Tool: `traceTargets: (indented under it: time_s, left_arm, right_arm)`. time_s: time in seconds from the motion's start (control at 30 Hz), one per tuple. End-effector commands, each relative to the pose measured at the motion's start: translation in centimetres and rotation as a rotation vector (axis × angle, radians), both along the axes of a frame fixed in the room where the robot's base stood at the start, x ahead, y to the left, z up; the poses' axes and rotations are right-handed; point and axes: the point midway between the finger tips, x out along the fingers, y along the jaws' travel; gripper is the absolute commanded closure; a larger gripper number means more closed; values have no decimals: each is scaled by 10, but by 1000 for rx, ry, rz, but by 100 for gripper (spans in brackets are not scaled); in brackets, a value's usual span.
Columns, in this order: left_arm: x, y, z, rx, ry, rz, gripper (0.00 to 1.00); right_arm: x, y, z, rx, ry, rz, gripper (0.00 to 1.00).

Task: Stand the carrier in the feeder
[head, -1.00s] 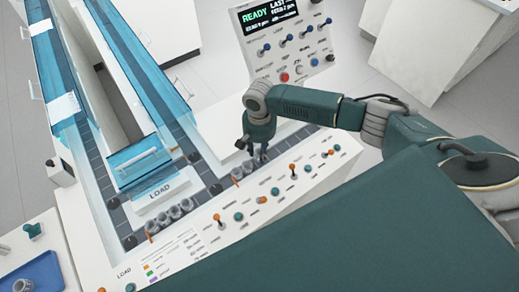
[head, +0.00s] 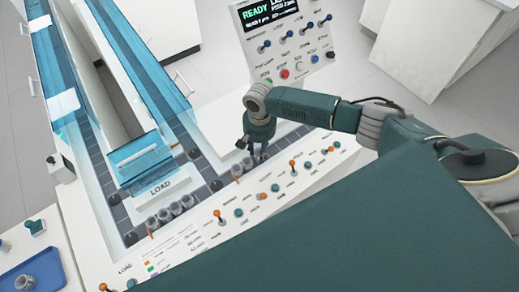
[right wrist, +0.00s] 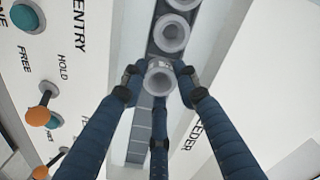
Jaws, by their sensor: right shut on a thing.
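The carrier (right wrist: 158,84) is a grey ring-topped cup. In the right wrist view it sits between the fingers of my right gripper (right wrist: 157,76), which is shut on it. Two more grey carriers (right wrist: 170,33) stand in line just above it on the dark track strip, beside the panel lettered FEEDER (right wrist: 205,135). In the head view my right gripper (head: 258,155) points down at the right end of a short dark lane, with carriers (head: 247,164) close on its left. The fingers hide the held carrier there. Whether its base touches the lane is unclear. My left gripper is not in view.
Several carriers (head: 165,215) stand in a row below the LOAD plate (head: 160,188). Orange and teal knobs (head: 263,195) line the front panel. A control box (head: 285,40) reading READY stands behind my right arm. A blue tray (head: 20,270) with a carrier lies at lower left.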

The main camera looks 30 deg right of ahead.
Motion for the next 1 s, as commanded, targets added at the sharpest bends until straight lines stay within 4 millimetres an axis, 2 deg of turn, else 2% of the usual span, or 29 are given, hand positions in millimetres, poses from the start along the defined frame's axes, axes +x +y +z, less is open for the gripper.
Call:
traceTargets:
  time_s: [1.0]
  left_arm:
    - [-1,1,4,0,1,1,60]
  right_arm:
    - [0,0,-9,1,0,0,85]
